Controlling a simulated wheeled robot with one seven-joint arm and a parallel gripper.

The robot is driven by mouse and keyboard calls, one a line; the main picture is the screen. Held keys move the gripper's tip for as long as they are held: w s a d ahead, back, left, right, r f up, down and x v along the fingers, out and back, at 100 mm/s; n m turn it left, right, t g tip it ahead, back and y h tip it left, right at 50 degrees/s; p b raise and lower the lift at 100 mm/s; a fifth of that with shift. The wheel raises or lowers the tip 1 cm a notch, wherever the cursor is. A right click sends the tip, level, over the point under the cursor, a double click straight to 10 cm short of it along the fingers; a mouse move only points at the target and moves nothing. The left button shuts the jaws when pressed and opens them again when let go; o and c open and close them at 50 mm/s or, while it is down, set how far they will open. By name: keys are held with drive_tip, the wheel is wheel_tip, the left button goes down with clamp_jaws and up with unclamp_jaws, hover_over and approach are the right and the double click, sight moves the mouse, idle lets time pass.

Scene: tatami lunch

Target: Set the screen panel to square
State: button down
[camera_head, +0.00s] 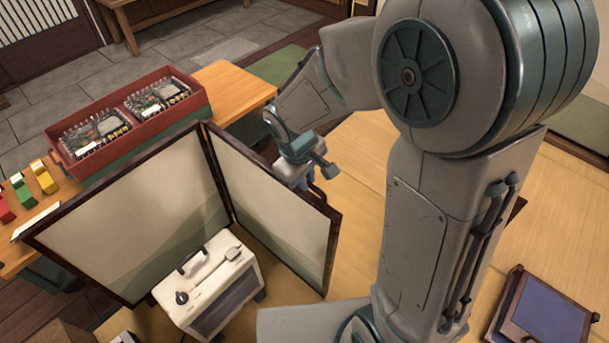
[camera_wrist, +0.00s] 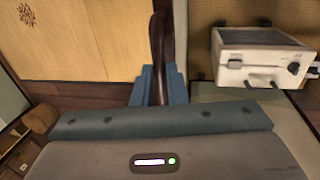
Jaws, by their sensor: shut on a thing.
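The folding screen stands upright on the tatami in the head view, with two cream panels in dark frames. The left panel (camera_head: 125,215) and the right panel (camera_head: 265,205) meet at a hinge and stand open at an angle; I cannot tell the exact angle. My gripper (camera_head: 311,184) is at the right panel's outer top edge. My arm hides some of the space behind the right panel.
A white case (camera_head: 210,285) with a handle stands inside the fold; it also shows in the wrist view (camera_wrist: 262,60). A dark-framed blue item (camera_head: 545,310) lies at lower right.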

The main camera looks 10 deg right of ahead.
drive_tip(key=shift+a+r, duration=0.1)
drive_tip(key=shift+a, duration=0.3)
drive_tip(key=c, duration=1.5)
unclamp_jaws()
drive_tip(key=shift+s+a, duration=0.2)
drive_tip(key=shift+s, duration=0.05)
drive_tip(key=shift+o, duration=0.2)
wheel_tip(320, 180, up, 14)
drive_tip(key=s+a+p, duration=0.1)
drive_tip(key=p, duration=0.3)
drive_tip(key=shift+s+a+f, duration=0.25)
drive_tip(key=shift+s, duration=0.1)
drive_tip(key=s+d+r+m+p, duration=0.3)
drive_tip(key=d+r+p, duration=0.1)
drive_tip(key=r+p, duration=0.2)
drive_tip(key=s+d+r+m+t+y+p, duration=0.1)
drive_tip(key=s+d+r+m+p, duration=0.1)
drive_tip(key=r+p, duration=0.4)
drive_tip(key=s+d+r+m+p, duration=0.3)
drive_tip(key=s+d+r+p, duration=0.1)
drive_tip(key=d+r+p, duration=0.1)
wheel_tip(320, 180, up, 3)
drive_tip(key=shift+s+d+f+m+y+p, duration=0.1)
drive_tip(key=shift+s+d+m+y+p, duration=0.2)
drive_tip(key=shift+p, duration=0.55)
